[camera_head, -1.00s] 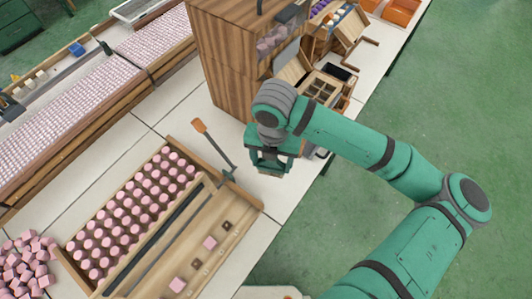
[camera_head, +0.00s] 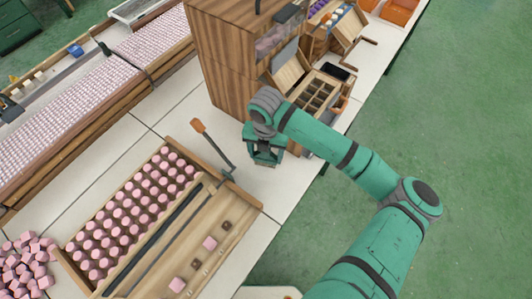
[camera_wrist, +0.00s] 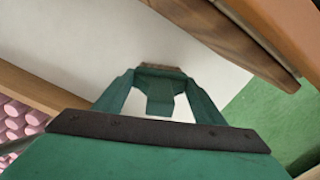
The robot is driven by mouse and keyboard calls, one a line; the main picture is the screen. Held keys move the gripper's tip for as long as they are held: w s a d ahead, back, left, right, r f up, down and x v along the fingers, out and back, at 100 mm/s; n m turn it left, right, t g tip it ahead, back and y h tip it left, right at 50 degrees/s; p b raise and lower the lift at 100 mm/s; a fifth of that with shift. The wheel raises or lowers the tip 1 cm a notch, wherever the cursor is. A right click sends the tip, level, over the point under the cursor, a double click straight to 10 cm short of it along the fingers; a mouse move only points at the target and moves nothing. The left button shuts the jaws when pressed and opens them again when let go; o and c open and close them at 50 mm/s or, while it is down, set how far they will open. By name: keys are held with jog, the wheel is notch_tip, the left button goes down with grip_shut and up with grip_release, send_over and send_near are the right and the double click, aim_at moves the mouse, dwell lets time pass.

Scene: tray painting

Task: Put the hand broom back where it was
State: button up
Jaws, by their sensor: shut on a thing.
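My gripper (camera_head: 266,157) is shut above the white worktop, between the pink-piece tray and the wooden cabinet. It also shows in the wrist view (camera_wrist: 160,82). Only a small brown strip shows at the fingertips there. I take it to be part of the hand broom (camera_wrist: 160,70); the rest is hidden by the gripper, and whether it touches the worktop I cannot tell.
A tray of pink pieces (camera_head: 255,203) stands at left, with an orange-handled tool (camera_head: 198,126) by its far corner. A wooden cabinet (camera_head: 228,75) stands behind my gripper. A compartment box (camera_head: 340,104) is to the right. Bare worktop (camera_head: 277,197) lies in front.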

jog(key=o, duration=1)
jog(key=shift+f, duration=0.1)
notch_tip(320, 180, up, 12)
jog(key=shift+r, duration=0.15)
dwell(0.4)
